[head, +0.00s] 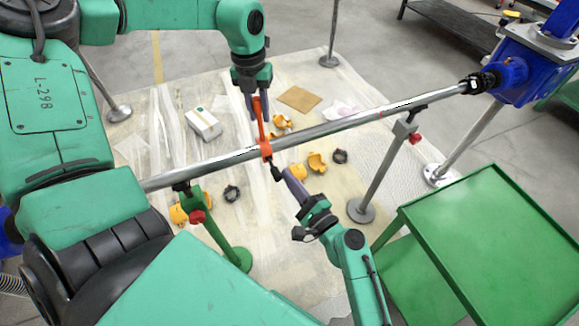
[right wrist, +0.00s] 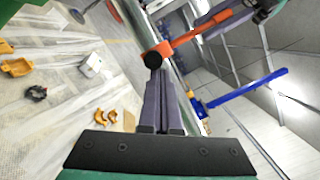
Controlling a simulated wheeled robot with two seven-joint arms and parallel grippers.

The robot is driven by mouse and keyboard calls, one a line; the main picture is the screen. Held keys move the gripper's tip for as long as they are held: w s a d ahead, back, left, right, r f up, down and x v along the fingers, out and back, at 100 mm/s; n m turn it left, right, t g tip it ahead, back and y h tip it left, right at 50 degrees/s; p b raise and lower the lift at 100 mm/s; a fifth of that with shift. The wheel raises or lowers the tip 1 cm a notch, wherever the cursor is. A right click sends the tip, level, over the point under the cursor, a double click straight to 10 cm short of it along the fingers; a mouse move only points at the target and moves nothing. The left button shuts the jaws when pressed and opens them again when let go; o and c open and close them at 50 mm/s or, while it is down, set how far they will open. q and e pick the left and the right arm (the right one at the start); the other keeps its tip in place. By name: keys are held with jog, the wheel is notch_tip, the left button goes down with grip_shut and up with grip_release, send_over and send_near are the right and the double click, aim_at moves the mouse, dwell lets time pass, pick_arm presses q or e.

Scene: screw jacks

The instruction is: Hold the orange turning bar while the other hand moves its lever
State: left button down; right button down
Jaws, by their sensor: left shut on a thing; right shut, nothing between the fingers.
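The orange turning bar (head: 261,122) rises from an orange collar around the grey pipe (head: 330,126). My left gripper (head: 256,98) is shut on the upper part of the bar. A short lever with a black end (head: 277,172) sticks out below the collar; the black end (right wrist: 152,60) and orange bar (right wrist: 188,38) also show in the right wrist view. My right gripper (head: 286,173) is shut and empty, its fingertips (right wrist: 160,76) right at the black end. I cannot tell whether they touch it.
The pipe rests on a green stand (head: 222,230) and a grey stand (head: 388,165). A blue machine (head: 520,70) is at its right end. A green cart (head: 490,250) stands at right. Orange clamp parts (head: 317,162) and a white box (head: 203,123) lie on the floor sheet.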

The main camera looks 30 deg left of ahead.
jog(key=s+d+f, duration=0.1)
jog(key=d+f, duration=0.2)
jog(key=d, duration=0.8)
jog(key=shift+s, duration=0.15)
jog(key=c, duration=0.7)
grip_release()
jog(key=shift+d, duration=0.1)
jog(key=m+t+h, duration=0.3)
jog(key=m, duration=1.3)
send_near(276, 173)
jog(key=x, duration=0.7)
jog(key=f+x, duration=0.1)
jog(key=x, duration=0.2)
jog(key=shift+w+f, duration=0.1)
jog(key=shift+w, duration=0.1)
grip_shut()
